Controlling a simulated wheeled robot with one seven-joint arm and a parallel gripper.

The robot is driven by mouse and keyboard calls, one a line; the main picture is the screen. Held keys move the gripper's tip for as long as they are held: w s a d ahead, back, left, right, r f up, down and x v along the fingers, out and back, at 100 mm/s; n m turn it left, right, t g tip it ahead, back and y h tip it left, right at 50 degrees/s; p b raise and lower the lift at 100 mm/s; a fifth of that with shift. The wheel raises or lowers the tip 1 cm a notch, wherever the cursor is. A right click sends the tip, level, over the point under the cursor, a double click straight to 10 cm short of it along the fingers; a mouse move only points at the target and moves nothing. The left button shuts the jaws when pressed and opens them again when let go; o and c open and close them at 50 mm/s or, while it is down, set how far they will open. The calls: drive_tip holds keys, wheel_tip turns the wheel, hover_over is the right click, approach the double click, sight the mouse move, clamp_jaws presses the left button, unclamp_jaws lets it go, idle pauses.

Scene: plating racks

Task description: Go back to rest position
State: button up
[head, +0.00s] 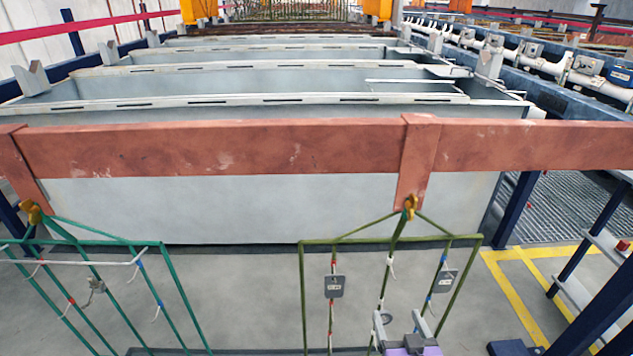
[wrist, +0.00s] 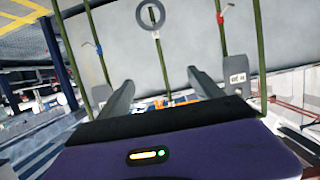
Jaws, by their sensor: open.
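My gripper (head: 402,332) shows at the bottom of the head view, in front of the lower part of the olive-green rack (head: 345,240). Its two grey fingers (wrist: 160,78) stand apart in the wrist view with nothing held between them. The rack hangs by a hook from a copper-coloured bar (head: 250,147). Two grey tags (head: 334,287) (head: 445,281) hang on the rack. A grey ring (wrist: 150,18) shows beyond the fingers in the wrist view. The gap between the fingers and the rack's rods cannot be judged exactly. The rack's lower end is out of view.
A teal-green rack (head: 165,270) hangs from the bar at the left. Grey tanks (head: 270,205) stand behind the bar. Blue posts and shelves (head: 590,240) stand at the right, near yellow floor lines (head: 520,295). Grey floor (head: 250,290) is clear between the racks.

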drive_tip(key=w+r+p+v, duration=0.1)
drive_tip(key=r+p+v, duration=0.1)
drive_tip(key=v, duration=2)
drive_tip(key=w+r+p+v, duration=0.1)
drive_tip(key=r+p+v, duration=0.2)
drive_tip(key=v, duration=2)
wheel_tip(320, 180, up, 2)
drive_tip(key=shift+r, duration=0.15)
drive_tip(key=shift+d, duration=0.15)
